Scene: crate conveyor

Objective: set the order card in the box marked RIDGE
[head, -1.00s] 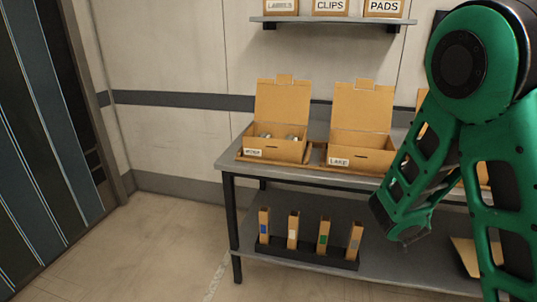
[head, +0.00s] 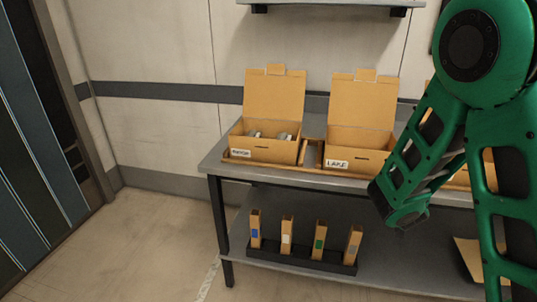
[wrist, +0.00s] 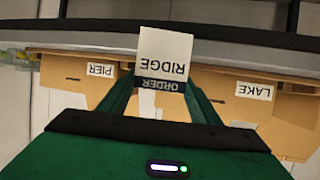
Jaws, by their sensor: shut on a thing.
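My gripper (wrist: 161,88) is shut on the order card (wrist: 166,52), which is white with a dark blue ORDER band and reads RIDGE, upside down in the wrist view. Beyond it in that view are the box marked PIER (wrist: 68,78) at left and the box marked LAKE (wrist: 285,115) at right, both upside down. In the head view the open LAKE box (head: 372,160) stands on the table, and my arm hides the gripper and card. No box label that I can read says RIDGE.
An open box (head: 283,150) left of LAKE holds small metallic items; its label is not clearly legible. My arm partly covers another box (head: 490,170) at right. The table (head: 212,166) has a lower shelf with a black rack (head: 300,262) of several upright cardboard holders.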

